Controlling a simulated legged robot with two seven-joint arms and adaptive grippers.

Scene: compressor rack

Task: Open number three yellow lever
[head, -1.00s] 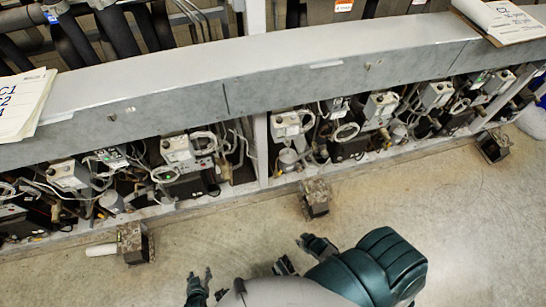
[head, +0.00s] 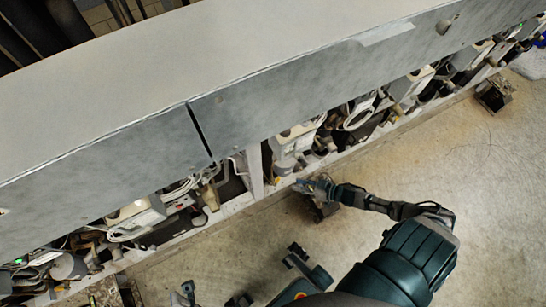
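I cannot make out a yellow lever or a number three in the head view. The compressor units (head: 290,143) stand in a row under the grey beam, which hides much of them. My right gripper (head: 308,185) is extended left, in front of the rack's lower rail and over a rusty foot block. It looks small and dark, and its finger opening is unclear. I see nothing clearly held in it. Part of my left gripper (head: 185,292) shows at the bottom edge, low and away from the rack. Its fingers are mostly cut off.
The wide grey beam (head: 260,85) crosses the view above the units and overhangs them. A rack post (head: 254,170) stands left of my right gripper. Rusty foot blocks (head: 493,95) stick out onto the floor. The concrete floor (head: 490,200) at right is clear.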

